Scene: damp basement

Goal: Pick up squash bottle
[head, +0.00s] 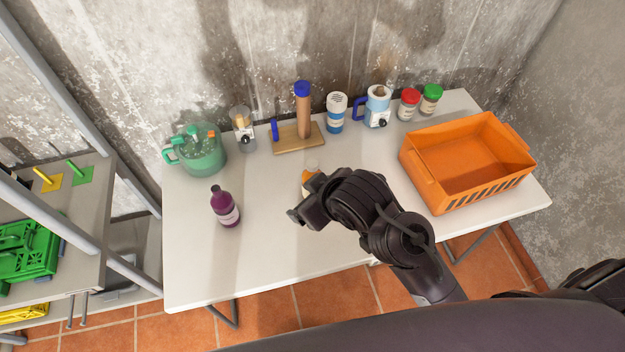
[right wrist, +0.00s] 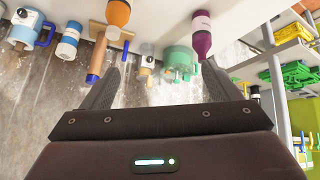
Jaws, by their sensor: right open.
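A purple bottle (head: 226,209) with a pale label stands upright on the left part of the white table (head: 270,250). It also shows in the right wrist view (right wrist: 202,40), near the tip of one finger. An orange bottle (head: 306,182) with a pale cap stands partly hidden behind my right gripper; it shows in the right wrist view (right wrist: 118,14) too. The frames do not settle which bottle is the squash. My right gripper (head: 298,216) is open and empty, above the table, right of the purple bottle. My left gripper is not in view.
Along the back stand a green jug (head: 203,157), a wooden board with a post (head: 297,142), a blue-white bottle (head: 335,113), a blue mug (head: 377,108) and two jars. An orange crate (head: 425,185) stands at right. Shelving (head: 90,225) is at left. The table's front left is clear.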

